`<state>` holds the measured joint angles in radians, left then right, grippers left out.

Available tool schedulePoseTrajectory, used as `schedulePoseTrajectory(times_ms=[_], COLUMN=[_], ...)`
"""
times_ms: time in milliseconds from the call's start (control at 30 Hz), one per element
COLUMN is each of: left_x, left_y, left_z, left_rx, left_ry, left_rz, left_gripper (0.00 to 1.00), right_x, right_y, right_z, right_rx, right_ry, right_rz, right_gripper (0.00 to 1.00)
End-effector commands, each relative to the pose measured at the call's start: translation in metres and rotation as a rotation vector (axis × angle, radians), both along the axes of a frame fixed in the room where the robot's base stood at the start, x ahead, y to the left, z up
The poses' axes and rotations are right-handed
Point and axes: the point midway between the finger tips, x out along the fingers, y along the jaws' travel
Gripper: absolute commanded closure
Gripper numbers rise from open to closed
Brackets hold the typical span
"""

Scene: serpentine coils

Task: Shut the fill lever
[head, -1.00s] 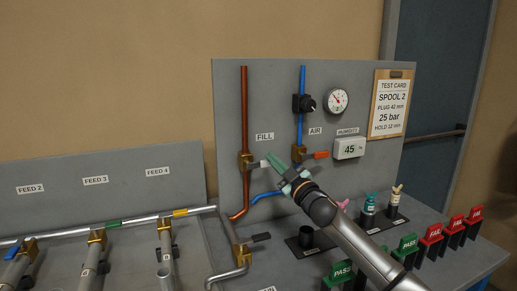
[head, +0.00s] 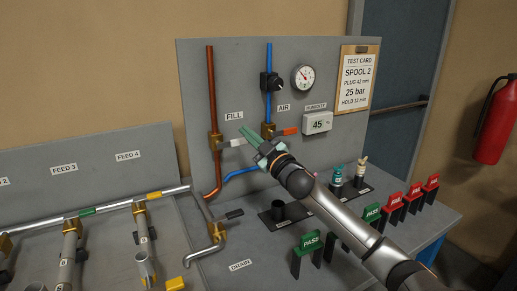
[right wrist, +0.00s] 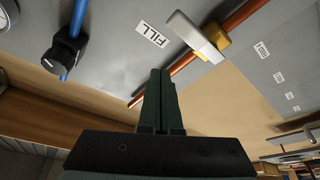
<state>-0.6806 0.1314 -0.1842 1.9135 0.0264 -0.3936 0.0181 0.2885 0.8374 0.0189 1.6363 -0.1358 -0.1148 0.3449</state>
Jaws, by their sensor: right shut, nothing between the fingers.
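The fill lever (head: 236,142) is a pale grey-white handle on a brass valve (head: 215,142) on the copper pipe, below the FILL label. It points right, roughly level, across the upright pipe. In the right wrist view the lever (right wrist: 192,36) is at the top, past the fingertips. My right gripper (head: 245,130) has shut, empty green fingers just above and right of the lever's free end. In the right wrist view the fingers (right wrist: 160,72) are together, with a visible gap to the lever. My left gripper is out of view.
Close on the right are the blue air pipe (head: 269,55) and its orange lever (head: 291,131). A black knob (head: 272,84), gauge (head: 303,77) and humidity display (head: 318,122) are on the panel. A black-handled drain valve (head: 217,230) is below.

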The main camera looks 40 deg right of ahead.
Motion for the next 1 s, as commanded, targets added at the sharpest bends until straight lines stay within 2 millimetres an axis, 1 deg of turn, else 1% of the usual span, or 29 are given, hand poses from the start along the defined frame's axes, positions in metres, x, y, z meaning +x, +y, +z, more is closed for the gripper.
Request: schedulePoseTrajectory(times_ms=[33,300,500,667,1000], left_x=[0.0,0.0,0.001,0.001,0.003], left_y=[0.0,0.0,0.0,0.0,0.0], left_z=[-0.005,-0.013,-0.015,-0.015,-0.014], left_rx=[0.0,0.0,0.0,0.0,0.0], left_ry=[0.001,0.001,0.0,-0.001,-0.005], left_rz=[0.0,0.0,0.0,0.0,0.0], left_gripper=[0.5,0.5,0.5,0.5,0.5], right_x=[-0.008,-0.042,-0.058,-0.062,-0.062], right_y=[0.002,0.011,0.015,0.016,0.016], right_z=[-0.007,-0.017,-0.021,-0.022,-0.022], right_rx=[-0.001,-0.001,0.0,0.0,0.0], right_ry=[0.003,0.001,0.0,-0.001,-0.001], right_rz=[0.002,0.0,0.0,0.001,0.0], right_gripper=[1.0,1.0,1.0,1.0,1.0])
